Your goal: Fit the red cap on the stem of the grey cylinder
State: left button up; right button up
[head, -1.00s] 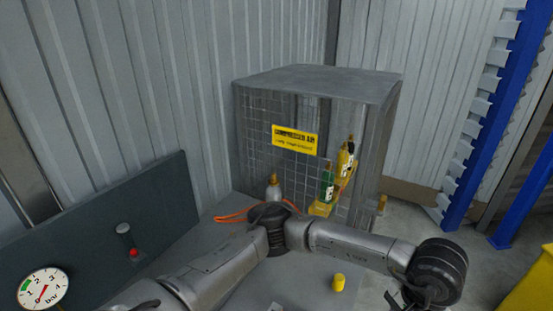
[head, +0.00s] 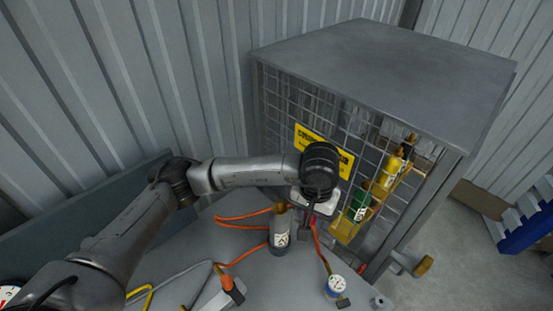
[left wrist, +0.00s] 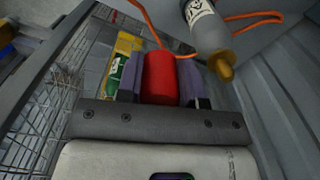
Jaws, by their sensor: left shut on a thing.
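My left gripper (head: 308,222) is shut on the red cap (left wrist: 160,77), which sits between its two fingers in the left wrist view (left wrist: 160,88). In the head view the gripper points down just right of the grey cylinder, and the cap is mostly hidden. The grey cylinder (head: 280,237) stands upright on the grey table with a brass-coloured stem (head: 280,207) on top. It also shows in the left wrist view (left wrist: 207,28), with its stem (left wrist: 223,68) to the right of the cap. Cap and stem are apart. My right gripper is not in view.
A mesh cage (head: 400,60) stands close behind and right of the gripper. Green (head: 361,202) and yellow (head: 392,172) bottles are at its front. Orange hose (head: 235,222) lies around the cylinder. A small gauge (head: 336,287) and an orange-topped item (head: 228,282) are nearer.

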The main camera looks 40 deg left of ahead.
aim_at(280, 203)
pick_arm(q)
jog(key=a+r+n+p, duration=0.1)
jog(key=a+n+p, duration=0.1)
jog(key=p, duration=0.3)
jog(key=a+r+n+p, duration=0.2)
jog(key=a+n+p, duration=0.1)
jog(key=a+p, duration=0.1)
jog(key=s+a+r+n+p, duration=0.1)
jog(key=a+n+p, duration=0.2)
jog(key=p, duration=0.3)
jog(key=shift+r, duration=0.4)
jog(key=shift+f+b, duration=0.9)
jog(key=shift+f, duration=1.05)
jog(key=shift+f+b, duration=0.3)
jog(key=shift+b, duration=0.15)
jog(key=shift+b, duration=0.3)
jog(key=shift+f+b, duration=0.35)
jog(key=shift+f, duration=0.05)
